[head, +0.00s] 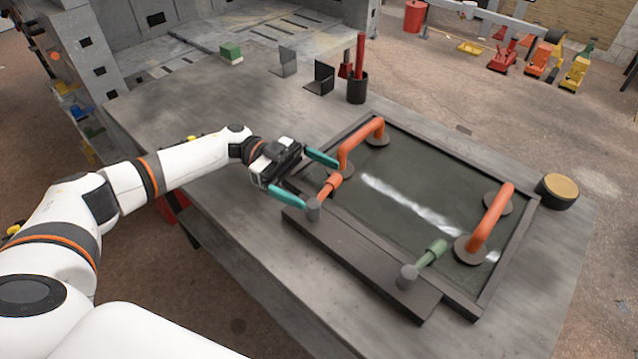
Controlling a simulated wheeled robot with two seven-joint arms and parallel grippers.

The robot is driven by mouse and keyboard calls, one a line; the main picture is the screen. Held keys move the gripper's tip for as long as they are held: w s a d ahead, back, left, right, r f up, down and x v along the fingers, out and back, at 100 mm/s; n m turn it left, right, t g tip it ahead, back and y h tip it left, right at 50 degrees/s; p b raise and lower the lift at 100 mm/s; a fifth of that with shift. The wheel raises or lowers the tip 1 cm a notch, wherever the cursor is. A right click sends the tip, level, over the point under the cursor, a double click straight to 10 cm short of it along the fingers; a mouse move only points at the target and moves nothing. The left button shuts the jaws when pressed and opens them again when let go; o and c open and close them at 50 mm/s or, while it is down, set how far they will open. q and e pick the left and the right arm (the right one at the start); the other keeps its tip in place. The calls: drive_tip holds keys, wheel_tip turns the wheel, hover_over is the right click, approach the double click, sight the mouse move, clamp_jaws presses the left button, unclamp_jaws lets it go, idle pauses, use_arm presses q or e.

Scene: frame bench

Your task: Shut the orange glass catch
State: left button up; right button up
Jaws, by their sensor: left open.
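The orange catch (330,186) is a short orange lever on a grey round pivot (313,209) at the near left edge of a framed glass panel (400,180). It points up and to the right, its tip over the frame edge. My left gripper (306,180) is open, its two teal fingers apart, just left of the orange catch. One finger lies near the grey pivot and the other lies beyond the lever; I cannot tell whether either touches. A green catch (432,254) sits on another grey pivot further right along the same edge. My right gripper is not in view.
Two orange handles (362,143) and (490,217) rise from the panel, the first close to my left fingers. A black cup with a red tool (357,88), dark bookends (320,78) and a green block (231,52) stand behind. A round tan-topped puck (557,191) sits right.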

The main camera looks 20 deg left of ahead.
use_arm(q)
drive_tip(key=a, duration=0.2)
drive_tip(key=w+a+b, duration=0.1)
drive_tip(key=a, duration=0.2)
drive_tip(key=a+b, duration=0.1)
drive_tip(key=a, duration=0.2)
drive_tip(key=shift+w+a, duration=0.15)
drive_tip(key=shift+w, duration=0.1)
drive_tip(key=shift+a, duration=0.6)
